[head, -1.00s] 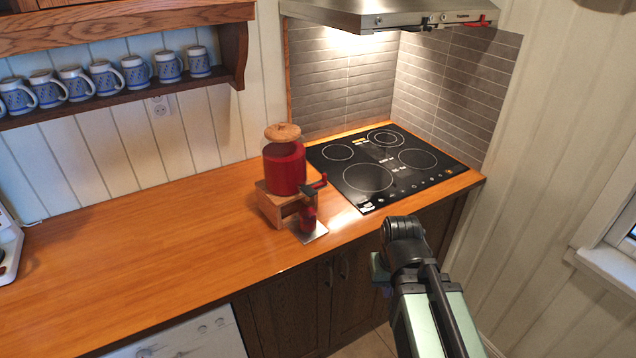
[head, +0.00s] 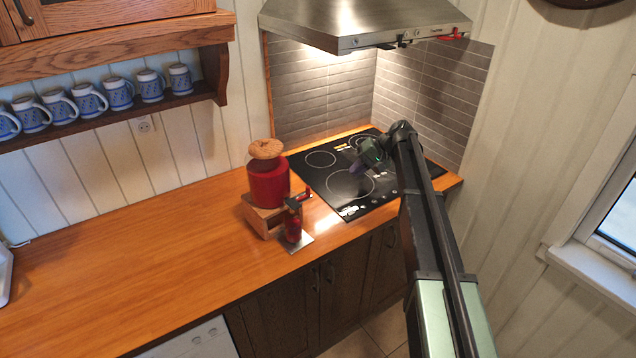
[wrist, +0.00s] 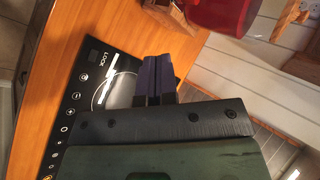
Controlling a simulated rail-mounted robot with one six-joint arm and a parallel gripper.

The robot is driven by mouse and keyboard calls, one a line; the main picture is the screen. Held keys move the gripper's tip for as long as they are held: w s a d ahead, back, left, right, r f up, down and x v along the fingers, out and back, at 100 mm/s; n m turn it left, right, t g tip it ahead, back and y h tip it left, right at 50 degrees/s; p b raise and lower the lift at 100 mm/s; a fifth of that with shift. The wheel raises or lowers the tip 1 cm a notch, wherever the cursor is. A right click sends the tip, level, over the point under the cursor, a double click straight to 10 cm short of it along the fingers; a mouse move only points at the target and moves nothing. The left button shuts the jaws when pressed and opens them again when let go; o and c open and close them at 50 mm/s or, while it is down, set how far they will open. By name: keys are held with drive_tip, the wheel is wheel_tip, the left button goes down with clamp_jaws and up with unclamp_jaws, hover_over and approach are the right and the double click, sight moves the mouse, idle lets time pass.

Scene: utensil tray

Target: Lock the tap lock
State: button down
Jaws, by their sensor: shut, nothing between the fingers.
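A red dispenser (head: 268,186) with a wooden lid stands on a small wooden stand (head: 262,216) on the counter. Its tap, with a dark body and a red handle (head: 304,194), sticks out at the front right. I cannot make out the lock's position. My gripper (head: 357,168) is over the hob, right of the tap and apart from it. In the wrist view its dark fingers (wrist: 155,78) are together and empty. Part of the red dispenser (wrist: 222,12) shows at the top there, with a dark piece that may be the tap beside it.
A red bottle-like object (head: 292,228) stands below the tap on a metal plate (head: 304,243). The black hob (head: 345,205) lies right of the dispenser, under the range hood (head: 365,20). Several mugs stand on the shelf at left. The left counter (head: 130,255) is clear.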

drive_tip(key=a+f+b, duration=0.6)
drive_tip(key=a, duration=0.6)
drive_tip(key=shift+w+f+b, duration=0.15)
drive_tip(key=shift+w+b, duration=0.1)
drive_tip(key=shift+b, duration=0.15)
